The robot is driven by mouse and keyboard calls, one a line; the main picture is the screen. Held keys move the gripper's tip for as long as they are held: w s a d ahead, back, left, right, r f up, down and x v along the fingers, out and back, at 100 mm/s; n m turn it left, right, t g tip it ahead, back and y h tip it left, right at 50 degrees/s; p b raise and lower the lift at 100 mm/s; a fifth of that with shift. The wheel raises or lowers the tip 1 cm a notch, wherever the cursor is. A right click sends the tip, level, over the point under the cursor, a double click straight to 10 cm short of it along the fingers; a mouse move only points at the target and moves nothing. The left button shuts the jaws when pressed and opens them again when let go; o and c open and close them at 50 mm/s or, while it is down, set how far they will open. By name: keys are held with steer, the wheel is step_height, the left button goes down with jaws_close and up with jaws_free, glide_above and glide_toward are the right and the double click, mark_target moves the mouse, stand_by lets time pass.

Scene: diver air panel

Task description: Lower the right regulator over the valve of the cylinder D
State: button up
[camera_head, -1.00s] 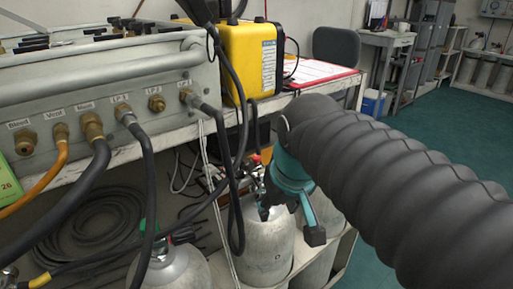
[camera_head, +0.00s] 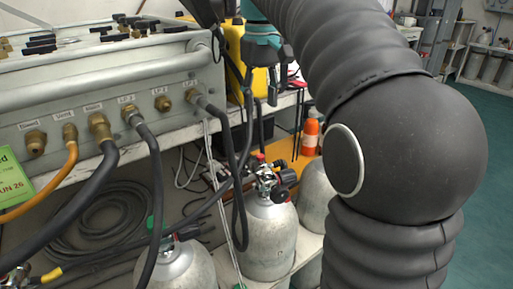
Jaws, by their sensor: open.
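Cylinder D (camera_head: 268,248) is the grey cylinder upright on the shelf below the panel. Its valve group (camera_head: 270,180) shows dark metal fittings, a red cap and a black knob. The right regulator (camera_head: 263,178) appears to be at this valve, among the fittings, with a black hose beside it. Whether it sits fully over the valve I cannot tell. My gripper (camera_head: 262,82), teal and dark, is above and apart from the valve, in front of the yellow case. It is open, with nothing seen in it; its fingers are partly lost against the dark background.
The grey panel (camera_head: 100,80) with hoses stands at left on a bench. A second cylinder (camera_head: 180,268) is at lower left; another (camera_head: 316,195) is right of cylinder D. An orange bottle (camera_head: 309,136) stands behind. My arm covers the right middle; green floor is free at far right.

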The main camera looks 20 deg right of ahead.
mark_target(260, 155)
step_height(260, 155, down, 14)
steer(key=shift+r+b, duration=0.15)
steer(key=shift+b, duration=1.1)
jaws_close()
